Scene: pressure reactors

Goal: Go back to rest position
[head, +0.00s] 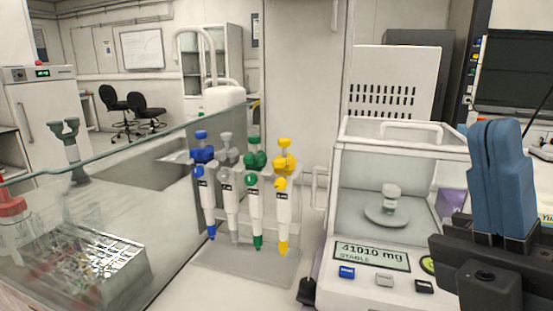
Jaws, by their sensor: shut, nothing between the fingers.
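My gripper (499,170) stands at the right edge of the head view, its blue fingers pointing up and pressed together with nothing between them. Its dark body covers the right front part of the balance. The balance (345,285) is a white unit with a clear draft shield, and its display reads 41010 mg STABLE. A small capped vial (390,197) stands on the round pan (387,216) inside the shield. My gripper is outside the shield, to the right of the vial.
Several pipettes with blue, grey, green and yellow tops hang on a stand (240,268) left of the balance. A glass panel (120,152) runs along the left, with a metallic rack (95,258) behind it. A grey perforated box (395,80) stands behind the balance.

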